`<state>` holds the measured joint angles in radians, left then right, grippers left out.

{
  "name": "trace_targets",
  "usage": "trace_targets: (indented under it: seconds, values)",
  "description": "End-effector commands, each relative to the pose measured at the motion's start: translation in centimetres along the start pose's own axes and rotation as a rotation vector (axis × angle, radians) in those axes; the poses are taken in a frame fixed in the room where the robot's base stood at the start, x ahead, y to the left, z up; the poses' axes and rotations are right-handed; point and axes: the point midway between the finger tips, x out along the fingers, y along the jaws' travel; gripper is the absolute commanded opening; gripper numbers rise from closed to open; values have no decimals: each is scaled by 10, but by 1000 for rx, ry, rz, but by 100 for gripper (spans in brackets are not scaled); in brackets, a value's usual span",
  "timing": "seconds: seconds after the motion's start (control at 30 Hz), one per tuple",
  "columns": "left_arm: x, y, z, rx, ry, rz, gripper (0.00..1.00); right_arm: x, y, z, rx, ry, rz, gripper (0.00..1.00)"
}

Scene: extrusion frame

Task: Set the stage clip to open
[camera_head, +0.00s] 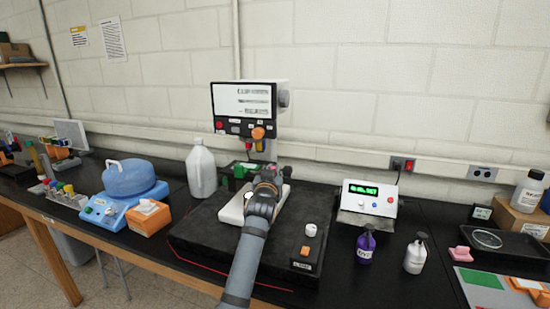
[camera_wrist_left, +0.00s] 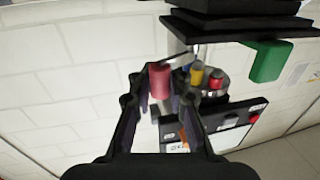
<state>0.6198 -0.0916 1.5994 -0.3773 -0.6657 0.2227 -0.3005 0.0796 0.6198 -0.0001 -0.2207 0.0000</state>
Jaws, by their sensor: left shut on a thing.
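My left gripper (camera_head: 268,183) reaches in over the black platform, in front of the instrument with the white display head (camera_head: 243,103). In the left wrist view its fingers (camera_wrist_left: 159,98) are shut on a red cylinder (camera_wrist_left: 160,78). A thin grey strip (camera_wrist_left: 178,62) runs from the cylinder's top edge toward the black stage plates (camera_wrist_left: 240,22). I cannot tell for certain whether this is the stage clip. A green block (camera_wrist_left: 269,60) sticks out at the stage's side; in the head view it is partly behind my gripper (camera_head: 240,170). My right gripper is not in view.
Yellow and red objectives (camera_wrist_left: 205,79) sit close to my fingers. A white jug (camera_head: 201,170) stands left of the platform (camera_head: 205,240). A box with a green readout (camera_head: 368,197) and two small bottles (camera_head: 365,246) stand to the right.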

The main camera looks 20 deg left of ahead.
Motion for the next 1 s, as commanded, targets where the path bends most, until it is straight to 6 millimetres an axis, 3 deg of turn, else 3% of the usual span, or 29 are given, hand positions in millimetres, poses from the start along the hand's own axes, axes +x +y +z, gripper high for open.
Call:
trace_targets:
  seconds: [0.03, 0.23, 0.7, 1.0]
  values:
    - [-2, -4, -8, 5, -5, 38, 0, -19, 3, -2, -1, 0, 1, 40]
    - [-7, -10, 0, 6, -3, 226, 0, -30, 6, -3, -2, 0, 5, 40]
    - [-15, -20, 9, 2, -2, 572, 0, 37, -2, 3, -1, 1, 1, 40]
    - [-17, -23, 5, -1, -4, 667, 0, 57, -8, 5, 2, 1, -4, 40]
